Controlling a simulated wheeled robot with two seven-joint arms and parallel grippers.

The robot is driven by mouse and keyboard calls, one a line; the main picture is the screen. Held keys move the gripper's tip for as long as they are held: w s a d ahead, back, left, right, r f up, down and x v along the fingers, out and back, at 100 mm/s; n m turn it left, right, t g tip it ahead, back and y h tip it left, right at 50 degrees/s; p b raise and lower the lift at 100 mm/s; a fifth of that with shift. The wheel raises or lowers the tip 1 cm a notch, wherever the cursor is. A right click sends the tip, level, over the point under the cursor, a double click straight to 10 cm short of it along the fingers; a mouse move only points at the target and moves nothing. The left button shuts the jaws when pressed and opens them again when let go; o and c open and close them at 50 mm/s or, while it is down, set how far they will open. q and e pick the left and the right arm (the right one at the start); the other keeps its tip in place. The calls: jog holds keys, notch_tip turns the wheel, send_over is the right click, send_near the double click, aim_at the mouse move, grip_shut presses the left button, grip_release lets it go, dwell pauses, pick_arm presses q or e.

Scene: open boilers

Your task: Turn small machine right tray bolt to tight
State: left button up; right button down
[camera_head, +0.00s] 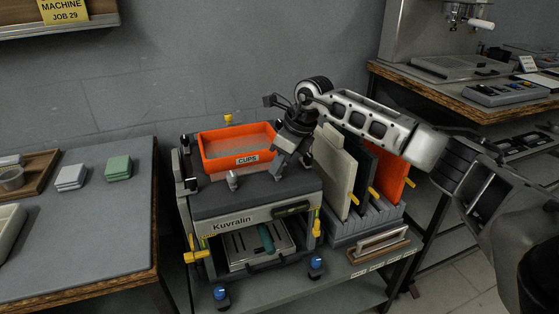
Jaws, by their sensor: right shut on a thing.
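The small machine (232,225), labelled Kuvralin, stands on a low bench with an orange tray (237,160) on its top. A silver bolt (232,181) stands upright in front of the tray, at its left. My right gripper (278,168) reaches down from above at the tray's right front corner. Its fingers are shut low on the machine's top, where they hide most of what they hold; it appears to be the right tray bolt. How far that bolt is turned cannot be seen. My left gripper is not in view.
A rack (366,224) with upright panels stands close to the right of the machine, under my right arm. Yellow clamps (195,254) and blue knobs (316,266) sit at the machine's front. A grey table (85,225) is at the left.

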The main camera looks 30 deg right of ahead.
jog(key=c, duration=1.2)
grip_release()
jog(key=shift+r, duration=0.1)
jog(key=v, duration=1.5)
jog(key=shift+r, duration=0.35)
jog(key=shift+s+d, duration=0.1)
jog(key=shift+s, duration=0.05)
